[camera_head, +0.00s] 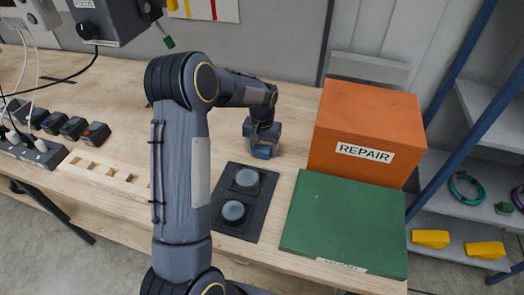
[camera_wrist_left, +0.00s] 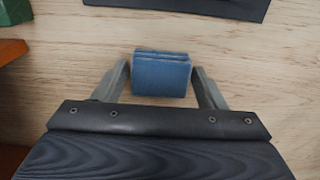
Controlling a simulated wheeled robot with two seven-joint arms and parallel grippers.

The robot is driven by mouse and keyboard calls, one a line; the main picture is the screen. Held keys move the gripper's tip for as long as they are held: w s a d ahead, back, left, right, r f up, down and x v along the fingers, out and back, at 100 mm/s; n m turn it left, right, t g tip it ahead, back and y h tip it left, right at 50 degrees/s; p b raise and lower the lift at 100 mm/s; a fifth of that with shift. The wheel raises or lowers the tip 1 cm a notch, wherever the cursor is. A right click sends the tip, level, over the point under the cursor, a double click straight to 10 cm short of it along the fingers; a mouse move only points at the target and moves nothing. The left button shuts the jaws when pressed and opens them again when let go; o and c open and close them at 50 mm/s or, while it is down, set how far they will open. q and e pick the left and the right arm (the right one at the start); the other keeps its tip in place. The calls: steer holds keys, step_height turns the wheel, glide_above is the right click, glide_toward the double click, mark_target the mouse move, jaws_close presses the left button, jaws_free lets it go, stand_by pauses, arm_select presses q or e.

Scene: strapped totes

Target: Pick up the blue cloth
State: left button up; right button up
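The blue cloth (camera_wrist_left: 162,74) is a small folded stack on the wooden table, seen between the fingers of my left gripper in the left wrist view. In the head view the cloth (camera_head: 262,152) shows only in part below my left gripper (camera_head: 262,141), which hides the rest. The gripper's two grey fingers stand one on each side of the cloth, with a narrow gap to it on both sides. The left gripper looks open. My right gripper is in neither view.
An orange box labelled REPAIR (camera_head: 366,128) stands right of the gripper, with a green box (camera_head: 343,222) in front of it. A black pad (camera_head: 238,219) with two round discs lies nearer.

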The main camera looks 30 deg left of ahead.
mark_target(262, 149)
arm_select(q)
steer(key=c, duration=0.7)
steer(key=shift+o, duration=0.2)
steer(key=shift+r, duration=0.1)
steer(key=shift+r, duration=0.5)
steer(key=r, duration=0.2)
steer(key=shift+s+r+b, duration=0.2)
steer(key=shift+r+b, duration=0.1)
steer(key=shift+b, duration=0.1)
steer(key=s+d+r+b, duration=0.3)
steer(key=s+r, duration=0.6)
steer(key=s, duration=0.4)
steer(key=shift+s+d+r, duration=0.15)
